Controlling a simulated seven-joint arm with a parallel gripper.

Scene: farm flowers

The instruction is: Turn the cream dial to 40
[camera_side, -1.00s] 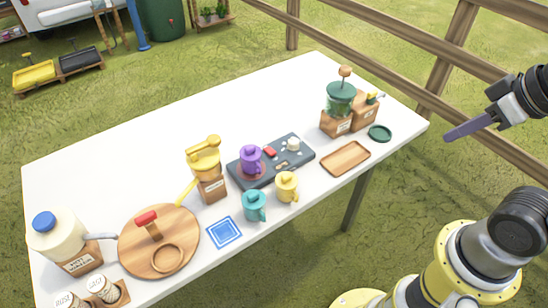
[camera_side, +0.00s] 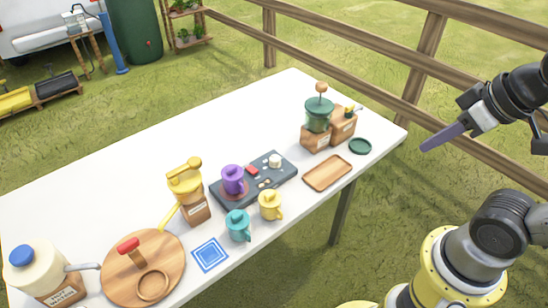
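The cream dial (camera_side: 275,160) sits at the back right of a dark grey panel (camera_side: 262,186) on the white table. A red switch (camera_side: 253,171) is beside it on the panel, to its left. The numbers around the dial are too small to read. A purple mug (camera_side: 233,179) stands on the panel's left part. My gripper (camera_side: 437,139) is off the table's right end, far from the dial, with its purple-grey fingers pointing left. The fingers overlap in this view, so I cannot tell whether they are open or shut.
A teal mug (camera_side: 238,225) and a yellow mug (camera_side: 270,205) stand in front of the panel. A wooden tray (camera_side: 328,173) and a green-topped grinder (camera_side: 318,116) are to its right. A yellow press (camera_side: 187,184) stands left. The table's back is clear.

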